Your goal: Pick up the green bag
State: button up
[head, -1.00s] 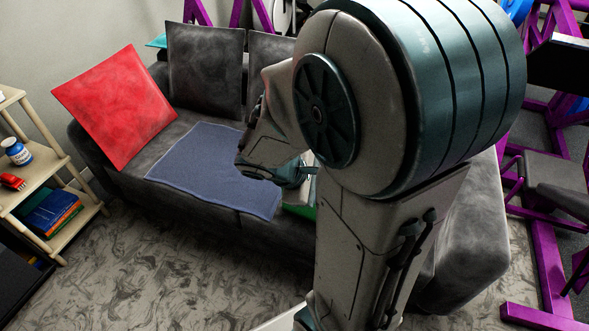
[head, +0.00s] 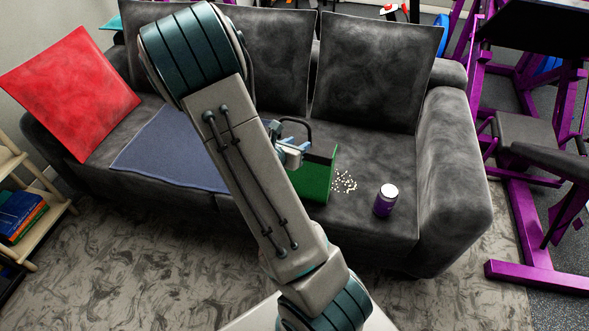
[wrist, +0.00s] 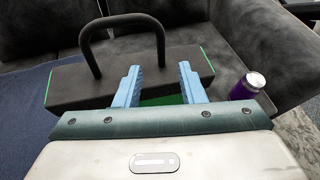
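The green bag (head: 318,180) stands on the sofa seat, partly hidden behind my arm in the head view. It has a green side, a dark top and a dark arched handle. In the wrist view its dark top (wrist: 75,84) has green edges, and the handle (wrist: 124,38) rises ahead and left of the fingers. My gripper (head: 292,152) is close to the bag near its handle. In the wrist view its blue fingers (wrist: 160,80) are apart, with nothing held between them. Whether they touch the bag cannot be told.
A purple can-like container with a pale lid (head: 385,200) stands right of the bag, near small pale pieces (head: 344,182). A blue cloth (head: 175,150) lies to the left, with a red cushion (head: 75,90) beyond. Purple gym equipment (head: 530,215) stands at right.

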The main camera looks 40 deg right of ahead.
aim_at(309, 136)
jog(key=x, duration=0.8)
jog(key=shift+d+r+b, duration=0.1)
jog(key=shift+b, duration=0.2)
grip_shut()
dwell(1.1)
